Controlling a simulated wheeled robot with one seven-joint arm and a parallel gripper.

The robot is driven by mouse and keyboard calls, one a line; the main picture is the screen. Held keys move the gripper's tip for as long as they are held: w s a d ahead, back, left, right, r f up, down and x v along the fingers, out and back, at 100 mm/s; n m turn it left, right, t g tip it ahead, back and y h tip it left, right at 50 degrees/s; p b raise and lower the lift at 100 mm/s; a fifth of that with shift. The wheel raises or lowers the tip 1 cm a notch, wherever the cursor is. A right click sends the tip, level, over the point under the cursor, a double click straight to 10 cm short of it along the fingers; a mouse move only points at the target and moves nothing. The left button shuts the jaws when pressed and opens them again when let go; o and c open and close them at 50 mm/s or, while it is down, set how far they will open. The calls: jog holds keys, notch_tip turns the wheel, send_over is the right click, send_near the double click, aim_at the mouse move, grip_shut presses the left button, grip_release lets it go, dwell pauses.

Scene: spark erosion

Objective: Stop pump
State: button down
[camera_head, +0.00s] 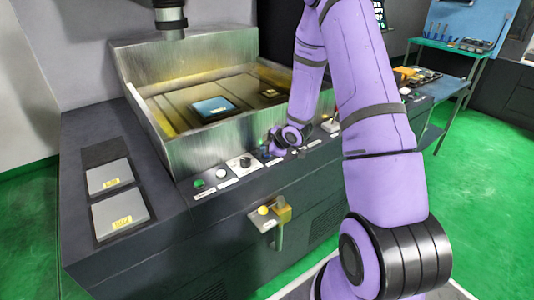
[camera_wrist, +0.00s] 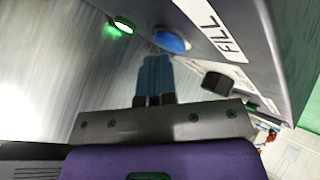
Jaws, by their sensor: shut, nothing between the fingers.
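A control strip (camera_head: 215,196) with buttons and knobs runs along the front of the machine tank. At its left are a green button (camera_head: 198,184), a white button (camera_head: 221,173) and a black knob (camera_head: 246,162). My gripper (camera_head: 268,151) is low over the strip, right of that knob, partly hidden by my arm. In the wrist view, my gripper (camera_wrist: 155,72) has its blue fingers together and empty. Its tips point toward a blue button (camera_wrist: 172,42) by a FILL label (camera_wrist: 210,25). A lit green button (camera_wrist: 123,25) and a dark knob (camera_wrist: 217,83) flank it. No pump label is readable.
The metal tank (camera_head: 150,67) behind the strip holds a blue-topped block (camera_head: 213,108). A yellowish valve fitting (camera_head: 282,211) juts from the machine's front below the strip. Two labelled plates (camera_head: 118,210) lie at left. A tool cart (camera_head: 455,45) stands at back right.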

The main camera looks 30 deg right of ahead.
jog(key=shift+r, duration=0.85)
jog(key=shift+r, duration=2.5)
